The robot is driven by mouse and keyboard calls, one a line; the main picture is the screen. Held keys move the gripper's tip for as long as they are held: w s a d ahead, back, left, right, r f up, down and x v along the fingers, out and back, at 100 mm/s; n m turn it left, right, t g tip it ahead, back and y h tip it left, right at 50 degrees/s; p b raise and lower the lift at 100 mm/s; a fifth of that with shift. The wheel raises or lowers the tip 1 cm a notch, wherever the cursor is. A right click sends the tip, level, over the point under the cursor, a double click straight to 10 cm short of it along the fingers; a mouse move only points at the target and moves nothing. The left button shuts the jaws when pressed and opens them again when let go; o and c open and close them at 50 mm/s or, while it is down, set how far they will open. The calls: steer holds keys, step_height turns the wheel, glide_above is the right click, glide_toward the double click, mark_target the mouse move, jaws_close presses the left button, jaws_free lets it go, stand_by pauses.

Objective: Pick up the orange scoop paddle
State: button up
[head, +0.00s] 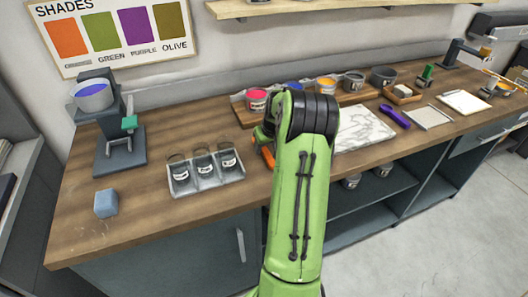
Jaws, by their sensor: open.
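An orange piece (267,156), which looks like part of the orange scoop paddle, shows on the wooden counter just left of my green arm. The arm hides the rest of it, so its full shape and lie cannot be told. My arm rises from the bottom middle and bends at a black joint over the counter. My gripper is hidden behind the arm, so its distance from the orange piece cannot be seen.
A clear tray of jars (205,172) stands left of the arm, near a blue block (106,203) and a dispenser stand (120,150). A purple scoop (395,117) lies right, beside a marbled slab (362,130). Ink pots (257,99) line the back.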

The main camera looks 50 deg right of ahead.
mark_target(266, 151)
steer(key=shift+x, duration=1.2)
steer(key=shift+r, duration=0.1)
jaws_close()
step_height(266, 151, up, 10)
steer(key=p, duration=0.1)
steer(key=shift+p, duration=0.4)
steer(key=c, duration=0.7)
jaws_free()
steer(key=shift+c, duration=0.2)
jaws_close()
